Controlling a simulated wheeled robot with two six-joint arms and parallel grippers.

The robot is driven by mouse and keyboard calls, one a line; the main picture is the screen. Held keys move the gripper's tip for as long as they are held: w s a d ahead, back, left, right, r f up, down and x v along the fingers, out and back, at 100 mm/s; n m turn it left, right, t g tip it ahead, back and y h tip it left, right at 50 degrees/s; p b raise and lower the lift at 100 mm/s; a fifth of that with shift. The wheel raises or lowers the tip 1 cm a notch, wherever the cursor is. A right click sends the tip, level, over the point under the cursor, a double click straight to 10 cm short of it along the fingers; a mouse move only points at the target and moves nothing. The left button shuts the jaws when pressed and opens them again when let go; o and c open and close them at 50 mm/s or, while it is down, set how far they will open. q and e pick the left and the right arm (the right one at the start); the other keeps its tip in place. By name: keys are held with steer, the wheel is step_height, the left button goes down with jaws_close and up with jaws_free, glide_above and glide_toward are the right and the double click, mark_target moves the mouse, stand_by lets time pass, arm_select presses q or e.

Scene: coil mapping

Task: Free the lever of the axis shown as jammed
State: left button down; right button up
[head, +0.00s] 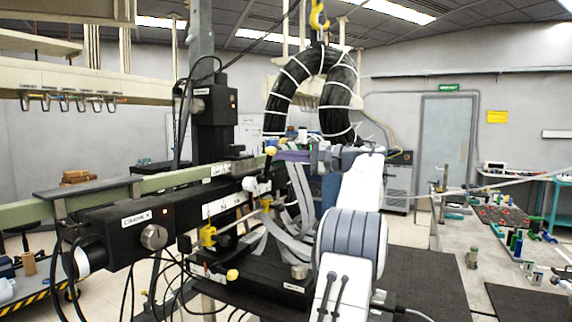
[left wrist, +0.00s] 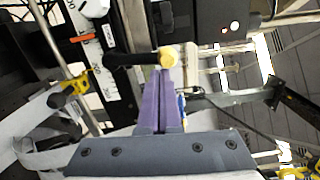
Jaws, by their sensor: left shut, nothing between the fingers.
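My left gripper (head: 281,155) has purple fingers, shut and empty, pointing left at the stage. In the left wrist view its fingertips (left wrist: 165,76) end right by a yellow knob (left wrist: 168,56) on a black lever (left wrist: 130,60); whether they touch I cannot tell. That knob also shows in the head view (head: 270,150), beside the fingertips. Another yellow knob (head: 232,274) sits low at the front, and yellow clamp-like parts (head: 208,236) sit on the stage's side. A box on the stage is labelled like "CRANK X" (head: 136,218). No readable jam indication shows. My right gripper is out of view.
A large black coil (head: 341,95) hangs from a yellow hook (head: 318,16) behind my gripper. A black upright unit (head: 214,120) with a small orange light stands beyond the green rail (head: 30,212). Cables hang at the front left. A workbench (head: 482,262) stands at right.

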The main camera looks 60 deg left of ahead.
arm_select(q)
steer(key=shift+s+d+n, duration=0.15)
steer(key=shift+s+n, duration=0.05)
steer(key=shift+n, duration=0.2)
steer(key=shift+r, duration=0.1)
stand_by(0.3)
steer(key=w+d+p, duration=0.3)
steer(key=w+d, duration=0.3)
steer(key=w, duration=0.3)
steer(key=shift+w+d, duration=0.25)
steer(key=shift+d, duration=0.15)
stand_by(0.4)
